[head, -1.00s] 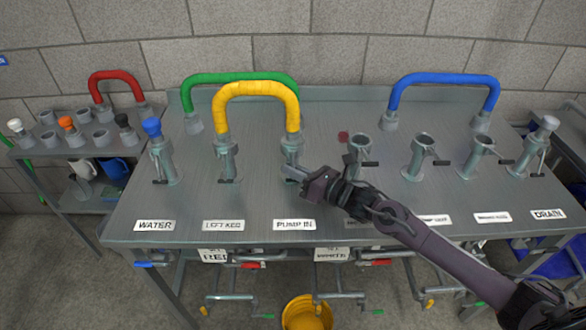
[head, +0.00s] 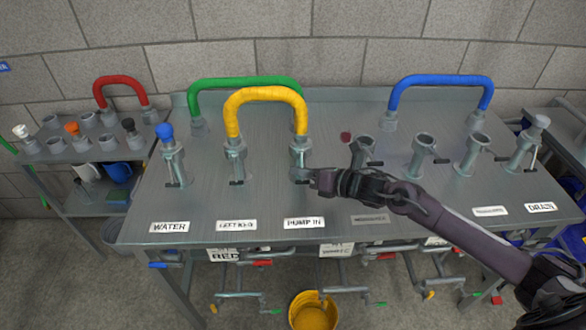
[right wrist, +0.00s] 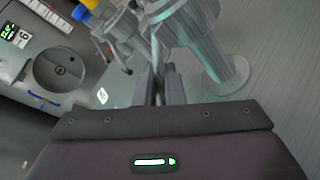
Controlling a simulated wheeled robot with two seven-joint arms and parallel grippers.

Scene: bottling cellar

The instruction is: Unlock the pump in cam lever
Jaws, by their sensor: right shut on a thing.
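The PUMP IN post (head: 300,158) is a grey metal socket behind the "PUMP IN" label (head: 303,223). One end of the yellow hose (head: 265,96) stands in it; the other end is in the LEFT KEG post (head: 236,160). My right gripper (head: 313,179) is just to the right of the PUMP IN post, low beside it. In the right wrist view its fingers (right wrist: 160,88) are closed on the thin cam lever (right wrist: 156,68), with a grey post (right wrist: 200,45) right beside them. The lever is mostly hidden by the gripper in the head view. My left gripper is not in view.
The WATER post (head: 172,160) with a blue plug stands left. The green hose (head: 245,84) arches behind the yellow one. More posts and the blue hose (head: 440,80) are right. A yellow bucket (head: 312,311) stands below the bench's front edge. The bench front is clear.

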